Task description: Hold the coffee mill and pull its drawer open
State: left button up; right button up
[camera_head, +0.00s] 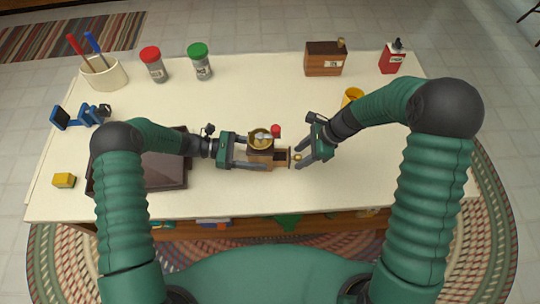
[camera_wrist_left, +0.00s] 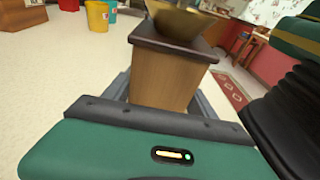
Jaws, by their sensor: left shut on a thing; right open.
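The coffee mill (camera_head: 261,158) stands upright near the front of the table, a wooden box with a brass bowl and a red crank knob on top. My left gripper (camera_head: 256,153) is shut on its box from the left. In the left wrist view the wooden body (camera_wrist_left: 163,80) sits between the fingers under the bowl. The mill's drawer (camera_head: 281,158) sticks out on the right side, its dark inside showing. My right gripper (camera_head: 303,158) is open at the drawer's small brass knob (camera_head: 297,157); I cannot tell whether it touches it.
A dark tray (camera_head: 150,176) lies left under my left arm, with a yellow block (camera_head: 64,180) beside it. A yellow cup (camera_head: 352,96), a wooden box (camera_head: 324,60), a red bottle (camera_head: 391,60) and two jars (camera_head: 153,66) stand farther back.

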jog(key=shift+r, duration=3.5)
